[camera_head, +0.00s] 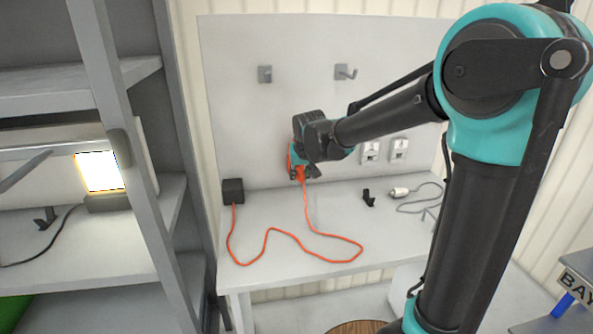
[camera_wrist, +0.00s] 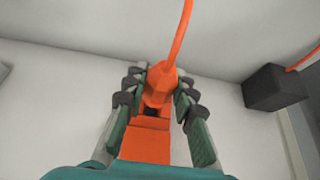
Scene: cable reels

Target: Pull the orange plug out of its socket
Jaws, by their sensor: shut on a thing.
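The orange plug (camera_wrist: 158,85) is between the two fingers of my gripper (camera_wrist: 155,100) in the wrist view, with its orange cable running up out of the frame. In the head view my gripper (camera_head: 303,176) is shut on the plug (camera_head: 300,173) above the back of the bench, left of the sockets. Two white wall sockets, a left one (camera_head: 370,152) and a right one (camera_head: 399,149), show on the back panel with nothing seen in them. No socket shows against the held plug; its front end is hard to make out. The orange cable (camera_head: 268,232) hangs down and loops over the bench.
The bench (camera_head: 330,225) carries a black box (camera_head: 232,191) at left, where the cable ends, a black clip (camera_head: 368,198) and a white plug (camera_head: 399,192) on a grey cable. Two hooks (camera_head: 342,73) are on the panel above. A grey shelf (camera_head: 150,200) stands left.

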